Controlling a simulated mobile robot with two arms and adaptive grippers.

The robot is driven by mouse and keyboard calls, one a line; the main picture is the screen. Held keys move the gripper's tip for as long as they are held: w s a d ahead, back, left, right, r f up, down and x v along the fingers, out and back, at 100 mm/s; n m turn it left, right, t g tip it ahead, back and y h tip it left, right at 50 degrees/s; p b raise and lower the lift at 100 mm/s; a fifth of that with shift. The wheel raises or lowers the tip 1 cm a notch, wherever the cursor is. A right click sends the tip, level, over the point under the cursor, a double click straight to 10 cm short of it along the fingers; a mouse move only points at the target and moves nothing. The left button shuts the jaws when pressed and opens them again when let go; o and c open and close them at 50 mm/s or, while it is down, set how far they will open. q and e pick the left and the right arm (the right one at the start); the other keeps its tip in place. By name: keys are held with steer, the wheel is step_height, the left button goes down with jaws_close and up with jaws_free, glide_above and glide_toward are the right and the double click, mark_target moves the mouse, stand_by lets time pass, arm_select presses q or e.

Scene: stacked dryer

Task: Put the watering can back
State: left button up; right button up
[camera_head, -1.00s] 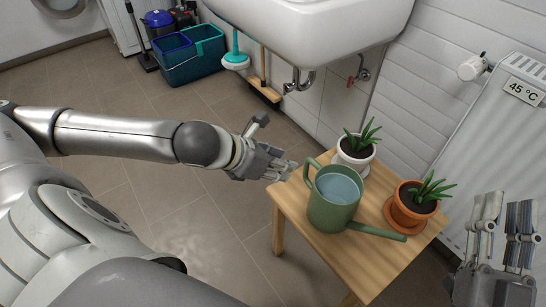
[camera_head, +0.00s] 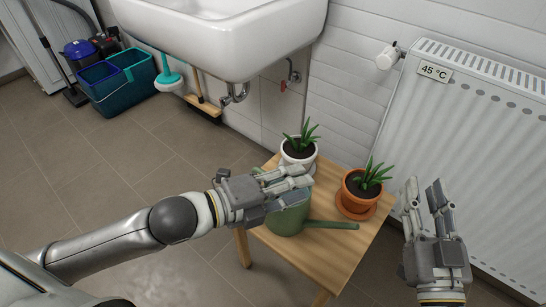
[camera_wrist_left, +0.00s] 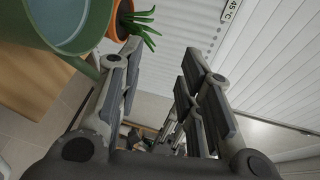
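The green watering can (camera_head: 290,222) stands upright on a small wooden table (camera_head: 318,262), its spout pointing right. My left gripper (camera_head: 297,182) reaches over the can from the left and hides its upper part and handle. In the left wrist view the can (camera_wrist_left: 62,28) is at the upper left, beside one finger of my left gripper (camera_wrist_left: 162,58). The fingers are spread with nothing seen between them; I cannot tell whether one touches the can. My right gripper (camera_head: 424,195) is open and empty, right of the table in the picture.
A white pot with a plant (camera_head: 298,152) stands behind the can. An orange pot (camera_head: 358,195) on a saucer stands to its right. A white radiator (camera_head: 480,130) is at the right. A sink (camera_head: 225,35) hangs above, and blue-green buckets (camera_head: 118,82) stand at the back left.

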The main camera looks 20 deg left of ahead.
arm_select(q)
steer(key=a+r+n+t+y, duration=0.2)
steer(key=n+t, duration=0.2)
steer(key=n, duration=0.8)
steer(key=w+a+r+n+t+y, duration=0.1)
steer(key=a+r+n+t+y, duration=0.1)
steer(key=n, duration=1)
steer(key=shift+w+r+t+y, duration=0.15)
steer(key=shift+r+t+y, duration=0.15)
steer(key=shift+t+y, duration=0.55)
